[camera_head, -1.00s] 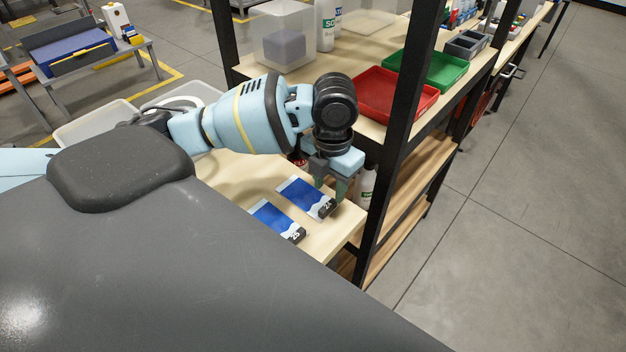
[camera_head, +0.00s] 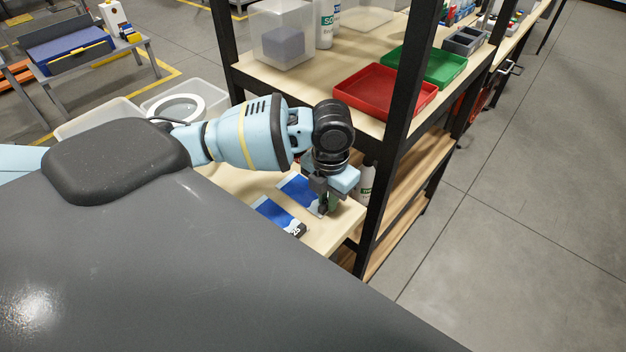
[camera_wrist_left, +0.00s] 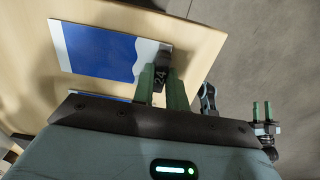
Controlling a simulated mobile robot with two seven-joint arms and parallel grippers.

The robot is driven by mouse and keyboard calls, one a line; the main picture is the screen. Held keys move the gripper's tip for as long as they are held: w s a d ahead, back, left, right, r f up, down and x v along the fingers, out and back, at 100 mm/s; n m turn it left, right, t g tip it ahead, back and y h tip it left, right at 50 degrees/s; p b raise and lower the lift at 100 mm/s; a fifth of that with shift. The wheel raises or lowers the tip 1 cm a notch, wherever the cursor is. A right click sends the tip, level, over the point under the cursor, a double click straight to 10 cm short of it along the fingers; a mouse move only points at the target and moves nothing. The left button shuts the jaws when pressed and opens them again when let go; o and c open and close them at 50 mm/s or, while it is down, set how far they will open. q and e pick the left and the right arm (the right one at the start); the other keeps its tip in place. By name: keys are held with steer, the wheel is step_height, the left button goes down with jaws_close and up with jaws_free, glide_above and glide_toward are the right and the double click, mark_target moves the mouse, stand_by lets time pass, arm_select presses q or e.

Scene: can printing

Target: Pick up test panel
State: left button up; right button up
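Two blue-and-white test panels with black numbered tabs lie on the light wooden table. The farther panel (camera_head: 298,191), marked 24, also shows in the left wrist view (camera_wrist_left: 100,50). My left gripper (camera_head: 328,205) points down at its tab end. In the left wrist view, the gripper's green fingers (camera_wrist_left: 160,88) stand close on both sides of the black tab and appear shut on it. The panel lies flat. The nearer panel (camera_head: 275,213) lies beside it; only its edge shows in the left wrist view. My right gripper (camera_wrist_left: 262,112) shows off the table with its fingers apart.
A black-framed shelf post (camera_head: 385,170) rises just right of the table (camera_head: 335,232). A white bottle (camera_head: 366,183) stands close behind the gripper. A red tray (camera_head: 385,92) and a green tray (camera_head: 432,66) sit on the shelf above.

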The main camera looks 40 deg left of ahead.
arm_select(q)
jaws_close()
steer(key=shift+r, duration=0.8)
steer(key=shift+s+d+r, duration=0.1)
steer(key=shift+d+r, duration=0.05)
steer(key=shift+r, duration=0.35)
steer(key=shift+s+d+r, duration=0.1)
steer(key=shift+d+r, duration=0.05)
steer(key=shift+r, duration=0.35)
steer(key=s+d, duration=0.3)
steer(key=d, duration=0.4)
steer(key=s+d+r, duration=0.1)
steer(key=s+d, duration=0.2)
steer(key=d, duration=0.3)
steer(key=shift+s+d+r+b, duration=0.2)
steer(key=shift+s+d+b, duration=0.1)
steer(key=shift+s+d, duration=0.1)
